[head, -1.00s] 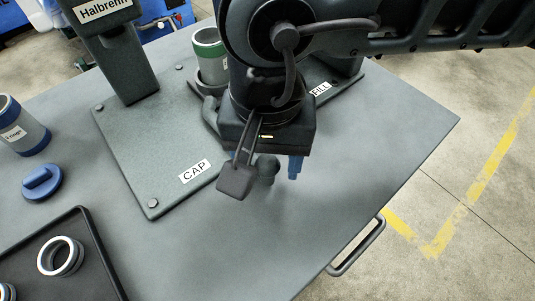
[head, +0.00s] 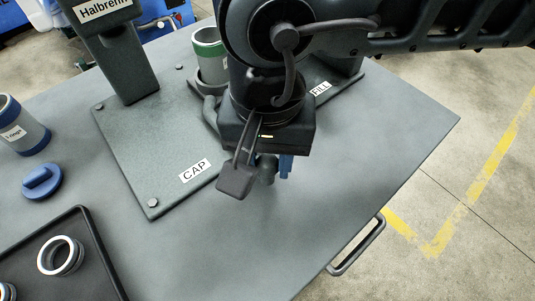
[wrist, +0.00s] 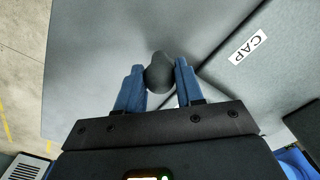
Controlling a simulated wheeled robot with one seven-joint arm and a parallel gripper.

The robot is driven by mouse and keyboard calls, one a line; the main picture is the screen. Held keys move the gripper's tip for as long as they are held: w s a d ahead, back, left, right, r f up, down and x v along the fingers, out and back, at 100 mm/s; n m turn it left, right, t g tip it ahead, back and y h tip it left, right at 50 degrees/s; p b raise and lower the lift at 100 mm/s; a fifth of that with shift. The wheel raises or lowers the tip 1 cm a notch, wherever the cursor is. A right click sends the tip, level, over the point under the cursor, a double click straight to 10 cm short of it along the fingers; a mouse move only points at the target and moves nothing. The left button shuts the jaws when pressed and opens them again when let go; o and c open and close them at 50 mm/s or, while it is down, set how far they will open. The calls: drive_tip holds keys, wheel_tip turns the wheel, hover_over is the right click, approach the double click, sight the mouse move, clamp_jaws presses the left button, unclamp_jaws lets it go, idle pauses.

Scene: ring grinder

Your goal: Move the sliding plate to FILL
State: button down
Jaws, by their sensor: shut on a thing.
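The sliding plate (head: 202,90) is mostly hidden behind my arm, and a grey cup with a green band (head: 208,60) stands on it. Its dark round handle knob (head: 267,172) shows below my gripper (head: 270,167), and also in the wrist view (wrist: 159,73). My gripper's blue fingers (wrist: 160,80) are shut on the knob, one on each side. The FILL label (head: 320,88) is on the base plate (head: 130,145), to the right of my wrist. The CAP label (head: 194,170) is near its front edge, left of my gripper.
A dark column with a sign (head: 122,60) stands at the back left. A blue-banded container (head: 25,130), a blue cap (head: 42,182) and a black tray (head: 95,250) with rings are at the left. The table's front right is clear.

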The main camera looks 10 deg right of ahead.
drive_tip(key=w+d+b, duration=0.2)
drive_tip(key=d, duration=0.1)
drive_tip(key=w+d+b, duration=0.2)
drive_tip(key=d+b, duration=0.1)
drive_tip(key=w+d+b, duration=0.2)
drive_tip(key=d, duration=0.1)
drive_tip(key=shift+w+d, duration=0.3)
drive_tip(key=shift+d, duration=0.1)
drive_tip(key=c, duration=0.7)
unclamp_jaws()
drive_tip(key=shift+r, duration=0.1)
drive_tip(key=shift+r, duration=3.8)
